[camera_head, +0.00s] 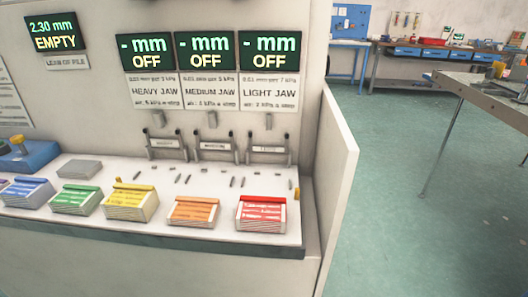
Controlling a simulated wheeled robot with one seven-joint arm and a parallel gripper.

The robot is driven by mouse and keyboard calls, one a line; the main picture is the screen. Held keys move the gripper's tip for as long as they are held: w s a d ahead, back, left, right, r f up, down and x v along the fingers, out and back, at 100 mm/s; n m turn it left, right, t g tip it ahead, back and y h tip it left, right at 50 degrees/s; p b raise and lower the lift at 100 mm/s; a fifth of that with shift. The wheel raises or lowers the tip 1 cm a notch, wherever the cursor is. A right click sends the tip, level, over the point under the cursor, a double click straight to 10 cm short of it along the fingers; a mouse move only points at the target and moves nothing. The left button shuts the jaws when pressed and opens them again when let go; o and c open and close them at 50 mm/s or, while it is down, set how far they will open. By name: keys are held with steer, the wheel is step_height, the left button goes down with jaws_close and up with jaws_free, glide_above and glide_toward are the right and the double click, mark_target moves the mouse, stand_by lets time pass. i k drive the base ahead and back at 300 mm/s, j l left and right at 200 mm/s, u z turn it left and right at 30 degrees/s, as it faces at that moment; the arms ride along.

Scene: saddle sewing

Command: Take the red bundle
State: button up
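The red bundle (262,214) is a stack of pale sheets with a red top band and red markings. It lies on the white bench shelf (222,186), at the right end of a row of bundles, near the front edge. My gripper is not in view, so its place relative to the bundle and its state do not show.
Orange (193,212), yellow (131,201), green (77,200) and blue (27,193) bundles lie to the left. Behind stand three jaw fixtures (215,147) under displays reading OFF. A white side panel (335,185) bounds the right. Green floor (400,215) is open beyond.

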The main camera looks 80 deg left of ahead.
mark_target(254, 213)
steer(key=u, duration=2.15)
steer(key=k+l+u, duration=0.15)
steer(key=u, duration=0.3)
steer(key=k+u, duration=0.2)
steer(key=u, duration=0.25)
steer(key=k+u, duration=0.15)
steer(key=u, duration=0.3)
